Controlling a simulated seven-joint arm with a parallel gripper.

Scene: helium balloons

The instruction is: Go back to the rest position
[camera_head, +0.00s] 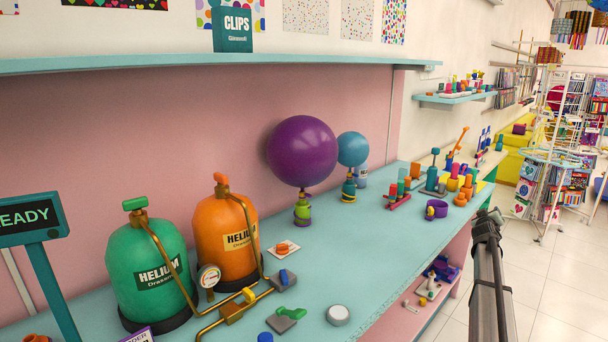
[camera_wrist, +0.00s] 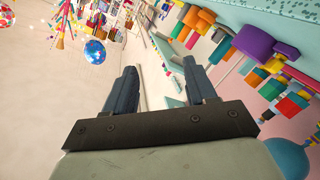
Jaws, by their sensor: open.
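My gripper (camera_wrist: 160,80) shows in the wrist view with its two dark fingers spread apart and nothing between them. In the head view my dark arm rises from the lower right, and my gripper (camera_head: 488,214) is at its upper end, past the front edge of the turquoise counter (camera_head: 380,250). It appears clear of everything on the counter. The finger detail is too small to tell there.
A purple balloon (camera_head: 302,151) and a blue balloon (camera_head: 353,149) stand on weights at the back. A green helium tank (camera_head: 145,270) and an orange one (camera_head: 222,218) stand left with brass pipes. Colourful pieces (camera_head: 410,180) crowd the right end. Open floor (camera_head: 555,265) lies right.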

